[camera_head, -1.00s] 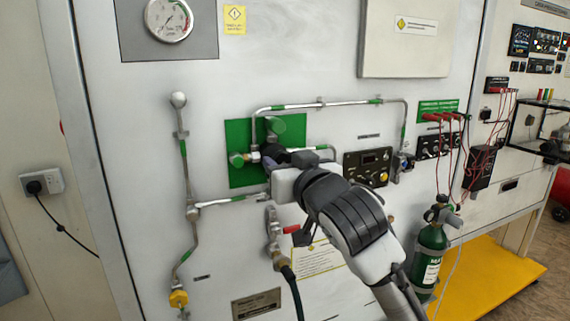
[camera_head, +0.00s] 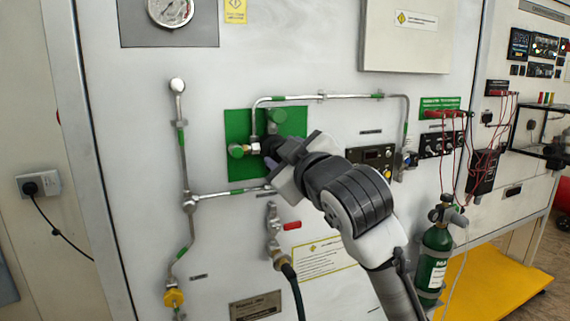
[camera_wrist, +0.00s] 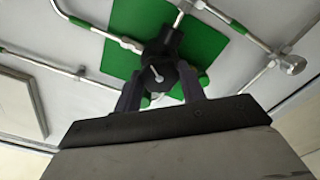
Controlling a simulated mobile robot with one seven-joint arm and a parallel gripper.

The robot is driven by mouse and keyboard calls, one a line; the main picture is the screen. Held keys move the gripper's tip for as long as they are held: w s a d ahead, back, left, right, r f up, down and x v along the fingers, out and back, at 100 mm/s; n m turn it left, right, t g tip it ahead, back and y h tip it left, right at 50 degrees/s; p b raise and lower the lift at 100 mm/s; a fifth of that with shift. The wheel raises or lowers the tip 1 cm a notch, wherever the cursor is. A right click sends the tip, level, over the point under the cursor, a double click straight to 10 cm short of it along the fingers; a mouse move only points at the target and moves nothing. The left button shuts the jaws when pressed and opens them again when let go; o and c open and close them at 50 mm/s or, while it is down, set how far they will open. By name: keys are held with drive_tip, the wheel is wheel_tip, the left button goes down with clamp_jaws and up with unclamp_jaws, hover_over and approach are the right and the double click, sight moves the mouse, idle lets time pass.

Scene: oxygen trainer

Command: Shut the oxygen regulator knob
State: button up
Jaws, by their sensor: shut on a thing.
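The black oxygen regulator knob (camera_wrist: 159,73) sits at the middle of a green square plate (camera_head: 245,172) on the white panel. My gripper (camera_wrist: 160,88) points at the panel, with one finger on each side of the knob, shut on it. In the head view my gripper (camera_head: 272,158) hides most of the knob. A green round cap (camera_head: 236,151) stands left of the knob and another green cap (camera_head: 277,115) above it. The wrist view shows a small pale pin at the knob's centre.
Metal pipes (camera_head: 320,96) run above and left of the plate. A red-handled valve (camera_head: 291,225) with a hose is below my gripper. A green cylinder (camera_head: 434,253) stands at right by a yellow platform (camera_head: 490,283). A gauge (camera_head: 171,8) is at upper left.

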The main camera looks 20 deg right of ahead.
drive_tip(key=n+b, duration=0.2)
drive_tip(key=n, duration=0.6)
drive_tip(key=n+b, duration=0.2)
drive_tip(key=n, duration=0.6)
drive_tip(key=n+b, duration=0.2)
drive_tip(key=n, duration=0.7)
drive_tip(key=shift+f+b, duration=0.25)
drive_tip(key=shift+b, duration=0.05)
drive_tip(key=shift+n, duration=0.3)
drive_tip(key=o, duration=1)
drive_tip(key=shift+c, duration=0.2)
